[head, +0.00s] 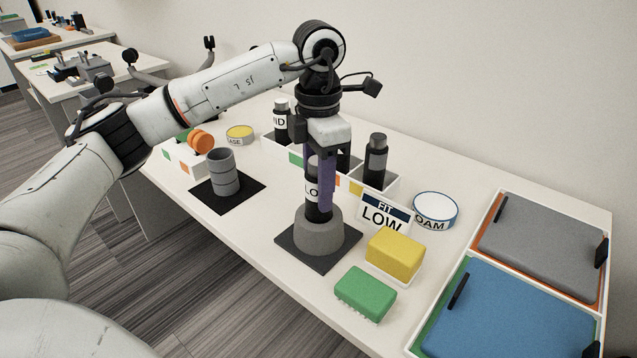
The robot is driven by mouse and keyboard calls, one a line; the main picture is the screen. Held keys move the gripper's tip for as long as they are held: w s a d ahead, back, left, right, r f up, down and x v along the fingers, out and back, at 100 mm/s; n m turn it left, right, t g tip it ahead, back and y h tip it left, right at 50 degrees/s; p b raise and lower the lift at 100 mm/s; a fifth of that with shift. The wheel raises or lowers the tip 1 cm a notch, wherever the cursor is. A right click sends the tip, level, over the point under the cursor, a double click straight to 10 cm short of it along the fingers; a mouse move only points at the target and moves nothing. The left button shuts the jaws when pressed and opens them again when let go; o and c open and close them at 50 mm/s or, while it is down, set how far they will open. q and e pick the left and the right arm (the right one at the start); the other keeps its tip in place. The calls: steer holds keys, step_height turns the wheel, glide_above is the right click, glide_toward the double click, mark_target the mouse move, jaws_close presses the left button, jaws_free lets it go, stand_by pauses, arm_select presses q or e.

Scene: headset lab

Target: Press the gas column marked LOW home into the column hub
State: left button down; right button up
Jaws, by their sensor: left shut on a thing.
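The gas column marked LOW (312,192), dark with a white label partly hidden, stands upright over the grey conical column hub (319,238). Its lower end meets the top of the hub; I cannot tell how deep it sits. My left gripper (325,185), with purple fingers, comes down from above and is shut on the column, covering much of its label. The hub stands on a black square mat (290,242). A card (382,216) reading FIT LOW stands behind and right of the hub. My right gripper is not in view.
A white rack (271,149) with other dark columns (376,160) stands behind. A yellow sponge (395,254) and green brush block (365,293) lie right of the hub. A ribbed grey cylinder (223,173) stands left. Trays with grey (540,245) and blue (510,315) pads fill the right.

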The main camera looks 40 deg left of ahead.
arm_select(q)
steer(key=shift+f+b, duration=0.95)
steer(key=shift+f, duration=0.65)
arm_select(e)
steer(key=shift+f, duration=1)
arm_select(q)
steer(key=c, duration=1)
jaws_free()
step_height(320, 180, up, 2)
steer(key=shift+w+r, duration=0.1)
step_height(320, 180, up, 8)
steer(key=shift+f+p, duration=0.25)
steer(key=shift+p, duration=0.5)
steer(key=shift+r, duration=0.35)
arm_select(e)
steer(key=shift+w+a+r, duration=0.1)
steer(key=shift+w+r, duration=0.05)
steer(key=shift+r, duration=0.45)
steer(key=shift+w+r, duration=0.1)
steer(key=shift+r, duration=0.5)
